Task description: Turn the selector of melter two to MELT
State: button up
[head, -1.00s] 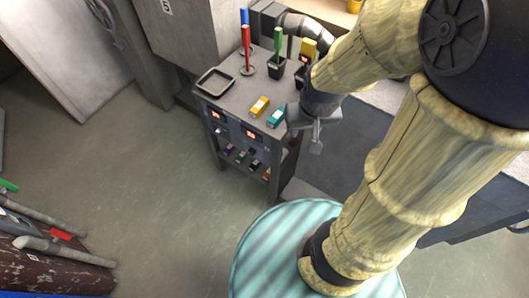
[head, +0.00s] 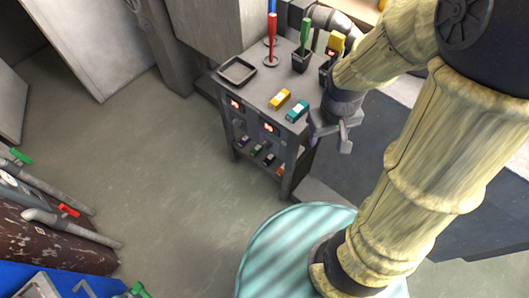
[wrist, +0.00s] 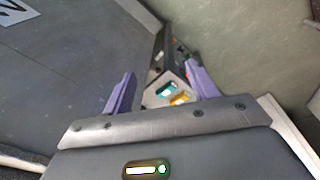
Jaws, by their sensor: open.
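A grey stand (head: 262,95) has two small red-lit displays on its front, one at the left (head: 235,104) and one at the right (head: 269,127). Which is melter two, and its selector's setting, I cannot make out; dark details below the displays are too small to read. My gripper (head: 345,142) hangs just right of the stand's top, apart from the displays. In the wrist view, the purple fingers of my gripper (wrist: 160,92) are spread with nothing gripped; the stand's top shows farther off between them.
A yellow block (head: 280,99) and a teal block (head: 297,111) lie on the stand's top, near a black tray (head: 237,70) and red, blue and green upright items. Several small coloured objects sit low in the stand. Grey floor (head: 165,160) is clear in front-left.

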aim_at(266, 147)
jog(key=w+a+f+n+h+b, duration=0.25)
jog(key=f+n+b, duration=0.45)
jog(key=f, duration=0.4)
jog(key=w+a+f+n+h+b, duration=0.2)
jog(key=f+n+h+b, duration=0.35)
jog(key=f, duration=0.65)
jog(key=w+a+f+n+h+b, duration=0.1)
jog(key=w+a+f+n+b, duration=0.15)
jog(key=f+n+b, duration=0.6)
jog(key=w+a+f+n+t+b, duration=0.2)
jog(key=a+f+n+t+b, duration=0.5)
jog(key=f, duration=0.4)
jog(key=w+a+f+n+t+b, duration=0.2)
jog(key=a+f+n+t+b, duration=0.5)
jog(key=a+f, duration=0.4)
jog(key=n+b, duration=0.1)
jog(key=n, duration=0.1)
jog(key=shift+w+a+f+n+b, duration=0.15)
jog(key=shift+w+a+n+b, duration=0.05)
jog(key=shift+a+n+b, duration=0.1)
jog(key=shift+w+d, duration=0.1)
jog(key=b+x, duration=0.3)
jog(key=x, duration=1.4)
jog(key=shift+w, duration=0.2)
